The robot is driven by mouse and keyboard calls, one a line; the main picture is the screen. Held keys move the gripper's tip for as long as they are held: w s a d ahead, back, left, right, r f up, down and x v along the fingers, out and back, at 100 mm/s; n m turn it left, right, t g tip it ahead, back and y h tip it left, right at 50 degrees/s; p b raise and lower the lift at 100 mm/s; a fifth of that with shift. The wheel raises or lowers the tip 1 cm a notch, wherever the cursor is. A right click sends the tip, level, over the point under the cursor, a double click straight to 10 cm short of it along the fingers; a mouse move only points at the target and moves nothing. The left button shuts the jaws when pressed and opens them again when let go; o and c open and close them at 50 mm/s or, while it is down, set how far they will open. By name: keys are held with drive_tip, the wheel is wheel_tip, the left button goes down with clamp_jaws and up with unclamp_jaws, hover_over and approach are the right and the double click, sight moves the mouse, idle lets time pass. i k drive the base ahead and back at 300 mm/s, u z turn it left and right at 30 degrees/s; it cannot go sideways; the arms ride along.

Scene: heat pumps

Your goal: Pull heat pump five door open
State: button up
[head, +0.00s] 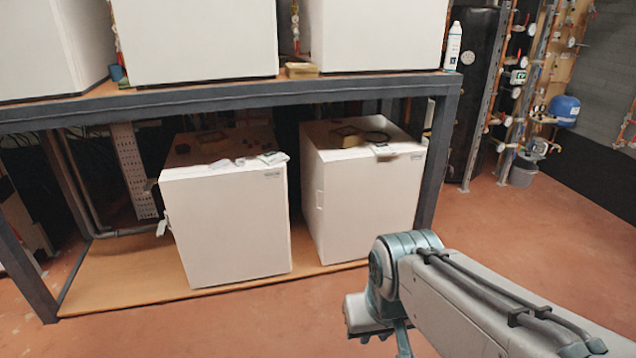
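Two white box-shaped heat pumps stand on the lower shelf, a left one (228,228) and a right one (372,208). Each has a small dark label at the upper right of its front, too small to read, so I cannot tell which is number five. A small white handle (162,227) sticks out at the left edge of the left pump. My arm reaches in from the lower right, apart from both pumps. My gripper's fingers cannot be made out.
More white units (193,40) stand on the upper shelf of the dark metal rack (230,97). A rack post (437,160) rises right of the right pump. A grey bucket (523,171) and pipework are at the back right. The reddish floor (540,240) is clear in front and right.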

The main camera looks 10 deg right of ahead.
sight(364, 199)
drive_tip(key=z, duration=0.05)
drive_tip(key=i, duration=1.6)
drive_tip(key=u, duration=0.5)
drive_tip(key=i, duration=1.05)
drive_tip(key=u, duration=0.2)
